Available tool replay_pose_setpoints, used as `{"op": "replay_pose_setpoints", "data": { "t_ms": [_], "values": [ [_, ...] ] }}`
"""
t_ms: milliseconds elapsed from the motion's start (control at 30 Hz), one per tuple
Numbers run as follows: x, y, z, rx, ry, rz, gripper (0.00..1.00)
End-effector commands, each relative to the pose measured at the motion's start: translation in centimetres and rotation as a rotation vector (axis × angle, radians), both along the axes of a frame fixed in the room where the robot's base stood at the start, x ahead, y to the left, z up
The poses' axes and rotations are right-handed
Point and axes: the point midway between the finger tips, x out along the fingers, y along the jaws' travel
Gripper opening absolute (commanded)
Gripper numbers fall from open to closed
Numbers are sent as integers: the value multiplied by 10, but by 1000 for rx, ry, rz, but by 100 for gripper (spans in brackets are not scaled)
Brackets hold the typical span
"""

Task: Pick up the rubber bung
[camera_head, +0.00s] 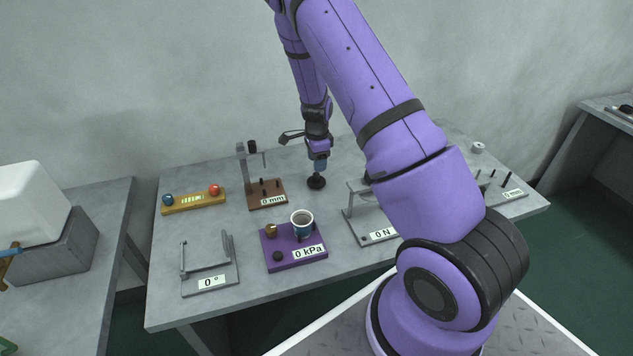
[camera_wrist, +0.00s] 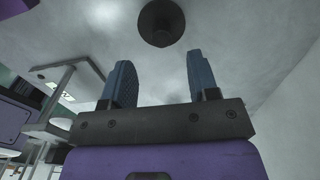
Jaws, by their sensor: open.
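The rubber bung (camera_head: 316,183), a small dark round piece, stands on the grey table (camera_head: 195,235) near its back middle. My gripper (camera_head: 320,164) points down just above it in the head view. The bung appears clear of both fingers.
A brown "0 mm" stand (camera_head: 267,195) is close on the left of the bung. The "0 N" fixture (camera_head: 370,222) is to the right, partly behind my arm. A purple "0 kPa" base (camera_head: 292,247) with a cup (camera_head: 302,224) stands in front. Bare table surrounds the bung.

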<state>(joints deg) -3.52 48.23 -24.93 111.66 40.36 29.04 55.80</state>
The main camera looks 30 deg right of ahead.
Motion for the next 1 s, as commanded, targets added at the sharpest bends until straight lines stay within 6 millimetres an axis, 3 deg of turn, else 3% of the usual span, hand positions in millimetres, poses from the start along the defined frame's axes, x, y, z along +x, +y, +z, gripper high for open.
{"op": "replay_pose_setpoints", "data": {
  "t_ms": [367, 600, 867, 1000],
  "values": [
    [1, 0, -33, -1, 1, -1, 55],
    [2, 0, -65, 0, 1, 0, 55],
    [3, 1, -68, 0, 0, 2, 55],
    [3, 1, -68, 0, 0, 1, 22]
  ]
}}
